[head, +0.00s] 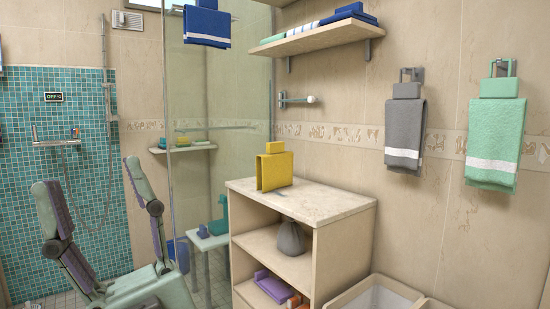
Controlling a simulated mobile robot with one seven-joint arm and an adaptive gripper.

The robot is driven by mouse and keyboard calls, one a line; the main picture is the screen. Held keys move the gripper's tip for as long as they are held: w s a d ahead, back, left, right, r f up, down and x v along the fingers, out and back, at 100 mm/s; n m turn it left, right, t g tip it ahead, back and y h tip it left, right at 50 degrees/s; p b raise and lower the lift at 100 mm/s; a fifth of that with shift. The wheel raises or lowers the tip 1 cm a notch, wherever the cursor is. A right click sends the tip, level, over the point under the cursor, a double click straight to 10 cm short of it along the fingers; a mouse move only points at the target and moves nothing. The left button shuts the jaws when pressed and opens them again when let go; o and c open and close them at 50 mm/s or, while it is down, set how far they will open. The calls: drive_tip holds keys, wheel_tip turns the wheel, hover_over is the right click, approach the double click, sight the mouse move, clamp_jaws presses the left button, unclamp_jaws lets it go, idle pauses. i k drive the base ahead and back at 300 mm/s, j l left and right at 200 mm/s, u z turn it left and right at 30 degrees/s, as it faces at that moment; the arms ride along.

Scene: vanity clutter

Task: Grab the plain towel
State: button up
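A plain yellow towel (274,171) with no visible stripe stands folded over on top of the cabinet, with a smaller yellow block at its upper edge. A grey towel (403,135) and a mint towel (496,140), each with a white band, hang on the right wall. A blue towel (206,26) with a pale stripe hangs at the top by the glass. My gripper (95,198) is at the lower left, close to the camera, its two purple-padded fingers wide apart and pointing up. It is open and empty, well left of the yellow towel.
The cabinet (330,204) holds a grey sack (290,239) and purple and orange items on its shelves. A wall shelf (318,40) carries folded towels above. A glass shower panel (220,100) stands between my gripper and the cabinet area. A bin (372,290) sits at lower right.

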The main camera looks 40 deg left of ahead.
sight(274, 170)
drive_tip(key=i+j, duration=0.3)
drive_tip(key=j, duration=0.15)
drive_tip(key=i+j, duration=0.3)
drive_tip(key=j, duration=0.15)
drive_tip(key=i+j, duration=0.3)
drive_tip(key=j, duration=0.2)
drive_tip(key=i+j, duration=0.3)
drive_tip(key=j, duration=0.15)
drive_tip(key=i+j, duration=0.3)
drive_tip(key=j, duration=0.15)
drive_tip(key=u, duration=0.05)
